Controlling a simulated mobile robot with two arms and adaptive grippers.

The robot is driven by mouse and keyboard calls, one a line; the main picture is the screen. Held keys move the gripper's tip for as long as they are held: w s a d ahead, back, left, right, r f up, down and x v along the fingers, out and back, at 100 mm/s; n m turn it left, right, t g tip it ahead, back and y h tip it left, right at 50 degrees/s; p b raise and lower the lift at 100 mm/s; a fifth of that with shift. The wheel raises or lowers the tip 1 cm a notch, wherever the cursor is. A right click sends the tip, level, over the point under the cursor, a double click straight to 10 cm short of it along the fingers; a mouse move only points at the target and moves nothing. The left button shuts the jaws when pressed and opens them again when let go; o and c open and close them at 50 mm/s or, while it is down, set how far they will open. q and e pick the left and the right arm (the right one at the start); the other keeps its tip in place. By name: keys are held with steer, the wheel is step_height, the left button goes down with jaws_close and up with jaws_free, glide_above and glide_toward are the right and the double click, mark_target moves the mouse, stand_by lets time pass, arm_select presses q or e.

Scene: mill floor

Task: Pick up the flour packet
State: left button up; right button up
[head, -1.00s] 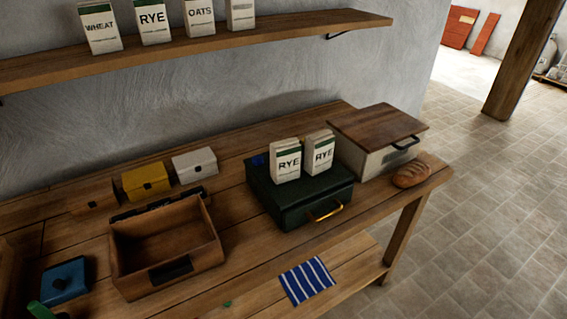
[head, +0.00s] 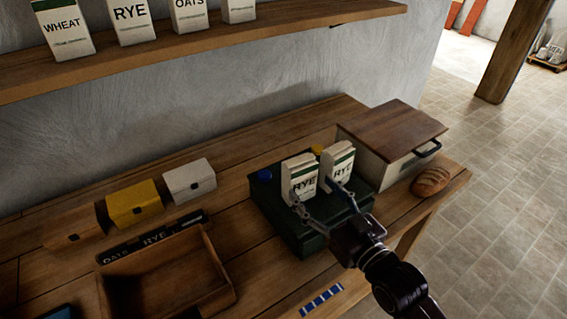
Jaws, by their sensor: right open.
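Two white packets marked RYE stand side by side on the dark green box (head: 277,222): a left rye packet (head: 299,172) and a right rye packet (head: 339,158). My right gripper (head: 316,193) reaches in from the lower right, open and empty. Its fingers are spread in front of the packets; one tip overlaps the lower front of the left packet, the other the lower front of the right packet. I cannot tell whether they touch. The gripper hides part of the box's front. More packets, marked WHEAT (head: 66,30), RYE (head: 130,22) and OATS (head: 190,14), stand on the wall shelf.
A bread box with a wooden lid (head: 392,130) and a loaf (head: 431,181) stand to the right. An open wooden crate (head: 222,290), a yellow box (head: 134,205) and a white box (head: 190,180) are to the left. The wall shelf (head: 270,35) hangs above the bench.

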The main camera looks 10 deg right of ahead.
steer(key=shift+w+r, duration=0.3)
steer(key=shift+r, duration=0.05)
steer(key=shift+w+a+r+p, duration=0.2)
steer(key=shift+w+r+p, duration=0.15)
steer(key=shift+w+p, duration=0.25)
steer(key=p+x, duration=0.1)
steer(key=x, duration=0.1)
steer(key=shift+w+a+f, duration=0.1)
steer(key=shift+w, duration=0.25)
steer(key=shift+f+x, duration=0.2)
steer(key=shift+x, duration=1.05)
steer(key=shift+c, duration=2.8)
steer(key=c, duration=0.5)
steer(key=shift+r, duration=0.15)
steer(key=shift+c, duration=0.5)
steer(key=shift+r, duration=0.65)
arm_select(q)
steer(key=s+r, duration=0.2)
steer(key=s, duration=0.1)
steer(key=shift+d, duration=0.1)
arm_select(e)
step_height(320, 180, up, 18)
glide_above(306, 177)
steer(key=w, duration=0.3)
steer(key=shift+s+a+r, duration=0.15)
steer(key=shift+a+r, duration=0.1)
steer(key=shift+a, duration=0.15)
